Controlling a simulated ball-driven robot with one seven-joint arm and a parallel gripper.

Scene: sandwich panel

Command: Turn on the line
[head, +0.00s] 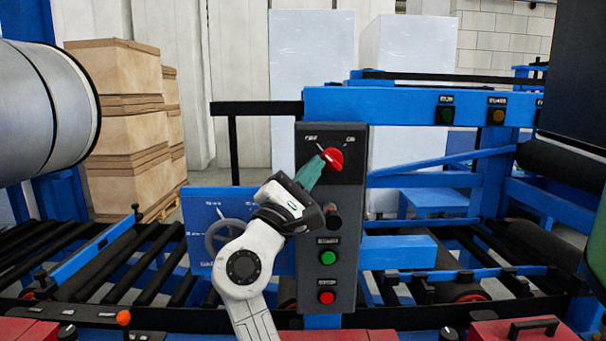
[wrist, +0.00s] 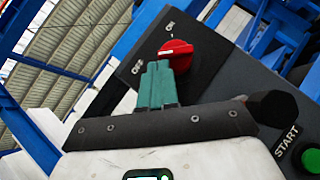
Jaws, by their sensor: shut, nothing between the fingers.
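A dark control panel (head: 345,250) stands upright in front of me. Near its top is a red rotary knob (head: 334,159) between OFF and ON labels; which label it points at is hard to tell. The knob also shows in the wrist view (wrist: 178,55). My gripper (head: 320,160) has its teal fingers together, with the tips at the knob's left side in the head view. In the wrist view the fingertips (wrist: 158,66) overlap the knob's lower edge; contact is unclear. A green START button (head: 327,258) sits lower on the panel, with a red button (head: 327,297) below it.
A black knob (head: 333,217) protrudes between the red knob and the START button, close to my gripper. Blue roller conveyor frames (head: 405,105) lie behind and beside the panel. Stacked boxes (head: 120,75) stand at the back left.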

